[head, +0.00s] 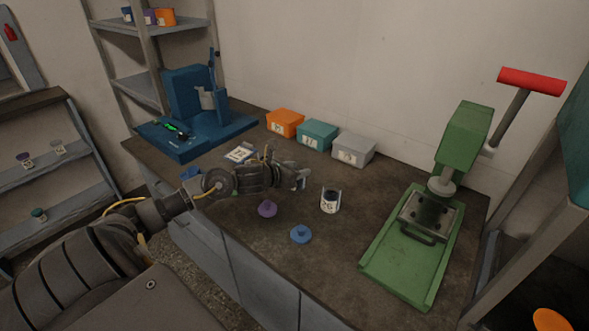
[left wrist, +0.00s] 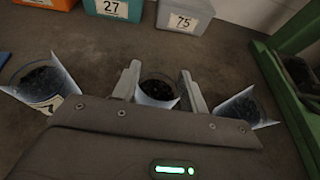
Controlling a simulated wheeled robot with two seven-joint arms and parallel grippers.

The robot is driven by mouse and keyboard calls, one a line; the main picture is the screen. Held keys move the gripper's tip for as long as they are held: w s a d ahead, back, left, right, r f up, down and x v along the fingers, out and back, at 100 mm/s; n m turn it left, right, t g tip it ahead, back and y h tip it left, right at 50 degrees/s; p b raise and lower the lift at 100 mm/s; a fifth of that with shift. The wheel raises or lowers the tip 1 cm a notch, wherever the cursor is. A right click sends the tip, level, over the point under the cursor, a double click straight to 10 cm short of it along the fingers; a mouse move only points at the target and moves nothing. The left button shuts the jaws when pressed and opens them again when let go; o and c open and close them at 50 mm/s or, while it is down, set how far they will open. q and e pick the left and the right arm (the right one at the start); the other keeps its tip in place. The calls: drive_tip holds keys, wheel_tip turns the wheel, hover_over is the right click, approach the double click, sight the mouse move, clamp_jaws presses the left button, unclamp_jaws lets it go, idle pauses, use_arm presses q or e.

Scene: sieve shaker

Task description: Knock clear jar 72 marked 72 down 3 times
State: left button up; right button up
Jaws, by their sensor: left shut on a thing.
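My left gripper (head: 300,178) reaches in from the left over the bench and is shut on a clear jar. In the left wrist view this jar (left wrist: 158,90) stands between the two fingers with dark grains inside. Its number faces away or is hidden, so I cannot read it as 72. I cannot tell whether its base touches the bench. A second labelled jar (head: 329,201) stands to the right of the gripper, number hard to read. A third jar (left wrist: 40,82) shows at the left of the wrist view. My right gripper is not in view.
A purple lid (head: 267,209) and a blue lid (head: 300,234) lie near the front edge. Orange (head: 285,122), teal (head: 317,134) and grey (head: 353,149) boxes line the wall. A green press (head: 400,262) stands right, a blue machine (head: 190,110) at the back left.

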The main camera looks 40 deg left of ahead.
use_arm(q)
drive_tip(key=shift+s+d+f, duration=0.1)
drive_tip(key=shift+s+f, duration=0.1)
drive_tip(key=shift+f, duration=0.75)
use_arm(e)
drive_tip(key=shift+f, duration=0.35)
use_arm(q)
drive_tip(key=o, duration=1.3)
drive_tip(key=shift+w+f, duration=0.15)
drive_tip(key=shift+w, duration=0.05)
drive_tip(key=shift+r, duration=0.25)
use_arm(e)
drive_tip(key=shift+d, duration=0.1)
